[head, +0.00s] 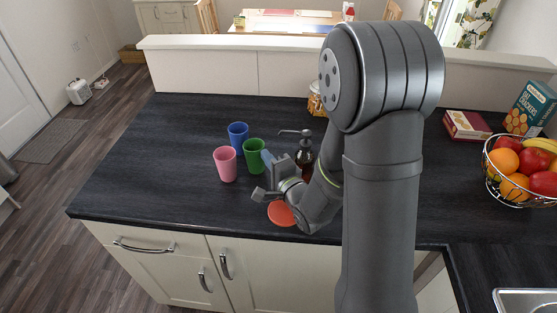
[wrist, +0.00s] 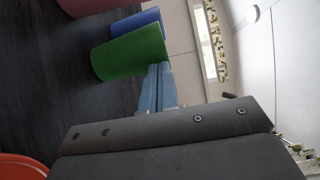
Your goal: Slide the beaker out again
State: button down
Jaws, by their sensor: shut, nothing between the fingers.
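Three beakers stand upright in a close cluster on the dark counter: a pink beaker (head: 225,166) in front at left, a blue beaker (head: 238,133) behind, and a green beaker (head: 254,158) at right. My gripper (head: 266,159) is shut and empty, its bluish fingertips close to the right side of the green beaker. In the wrist view the shut fingers (wrist: 157,88) end beside the green beaker (wrist: 128,53); I cannot tell whether they touch it. There the blue beaker (wrist: 148,18) is partly hidden behind the green one, and the pink beaker (wrist: 88,5) is cut off.
A dark pump bottle (head: 304,158) stands just right of my gripper. An orange-red round thing (head: 281,214) lies below my wrist near the front edge. A fruit basket (head: 499,187) and boxes (head: 466,125) stand at right. The counter left of the beakers is clear.

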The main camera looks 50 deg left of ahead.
dwell(0.4)
jog(key=d, duration=0.3)
jog(key=s+d, duration=0.1)
jog(key=d, duration=0.5)
jog(key=shift+s+d, duration=0.35)
jog(key=shift+d, duration=0.05)
jog(key=shift+a, duration=0.1)
jog(key=a, duration=0.3)
jog(key=w+a, duration=0.1)
jog(key=a, duration=0.5)
jog(key=shift+w, duration=0.3)
